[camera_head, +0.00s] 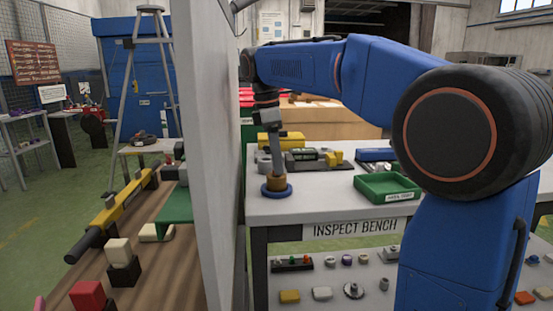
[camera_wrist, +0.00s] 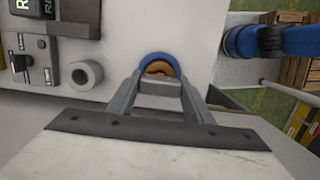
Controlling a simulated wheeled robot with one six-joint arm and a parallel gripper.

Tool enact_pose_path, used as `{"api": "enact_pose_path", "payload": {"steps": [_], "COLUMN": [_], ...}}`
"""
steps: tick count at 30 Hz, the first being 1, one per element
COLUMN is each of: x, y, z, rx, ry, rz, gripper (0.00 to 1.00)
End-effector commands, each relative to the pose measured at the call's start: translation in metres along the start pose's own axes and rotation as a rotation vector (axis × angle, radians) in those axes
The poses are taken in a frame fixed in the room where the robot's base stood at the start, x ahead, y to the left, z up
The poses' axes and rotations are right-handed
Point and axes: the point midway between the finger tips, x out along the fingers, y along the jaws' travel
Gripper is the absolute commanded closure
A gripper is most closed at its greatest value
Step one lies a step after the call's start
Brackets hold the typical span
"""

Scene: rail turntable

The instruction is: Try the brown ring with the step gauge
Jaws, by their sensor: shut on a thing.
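My gripper (camera_head: 274,158) points straight down over the near left part of the inspect bench. In the wrist view its two grey fingers (camera_wrist: 160,85) close on a grey block between them, which looks like the step gauge (camera_wrist: 160,88). The brown ring (camera_head: 276,183) sits directly under the fingers, within a wider blue ring or base (camera_head: 276,191) on the bench top. In the wrist view the brown ring (camera_wrist: 159,68) shows only as an arc beyond the grey block. The gauge's lower end is hidden, so I cannot tell whether it is inside the ring.
A green tray (camera_head: 387,187) stands to the right on the inspect bench (camera_head: 325,208). A yellow box (camera_head: 282,141) and other equipment stand behind. A grey ring (camera_wrist: 82,75) lies nearby in the wrist view. A pale partition (camera_head: 215,160) rises close on the left.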

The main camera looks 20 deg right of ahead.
Motion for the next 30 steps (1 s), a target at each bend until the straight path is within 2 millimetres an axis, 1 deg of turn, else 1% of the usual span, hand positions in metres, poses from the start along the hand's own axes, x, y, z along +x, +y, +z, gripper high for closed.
{"api": "enact_pose_path", "payload": {"steps": [13, 30], "x": [0.0063, 0.0073], "y": [-0.0003, -0.0001], "z": [-0.0008, -0.0011], "rx": [0.0, 0.0], "ry": [0.0, 0.0], "rz": [-0.001, 0.0], "gripper": [0.79, 0.79]}}
